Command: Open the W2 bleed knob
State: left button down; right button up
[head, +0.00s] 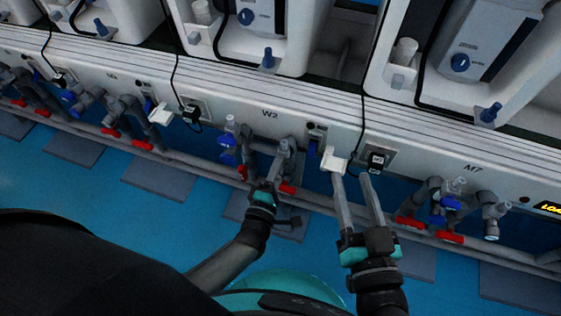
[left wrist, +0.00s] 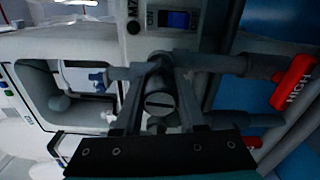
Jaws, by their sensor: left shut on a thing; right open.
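The W2 label (head: 270,113) is printed on the pale panel above a group of grey pipe fittings with blue and red handles. My left gripper (head: 279,162) is at these fittings, its fingers pointing up to the panel. In the left wrist view its fingers (left wrist: 158,82) stand on either side of a grey round knob with a slotted face (left wrist: 160,103), shut on it. In the head view the gripper largely hides this knob. My right gripper (head: 353,180) is open and empty, to the right, below a white fitting and a socket.
The white fitting (head: 334,157) and socket (head: 376,160) with a black cable are close to my right fingertips. A red HIGH handle (left wrist: 295,82) is right of the knob. More valves (head: 447,205) line the panel. Blue floor lies below.

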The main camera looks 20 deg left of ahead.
pick_arm(q)
jog(key=shift+w+n, duration=0.15)
jog(key=shift+n, duration=0.45)
jog(key=shift+r, duration=0.1)
jog(key=shift+c, duration=2.4)
grip_release()
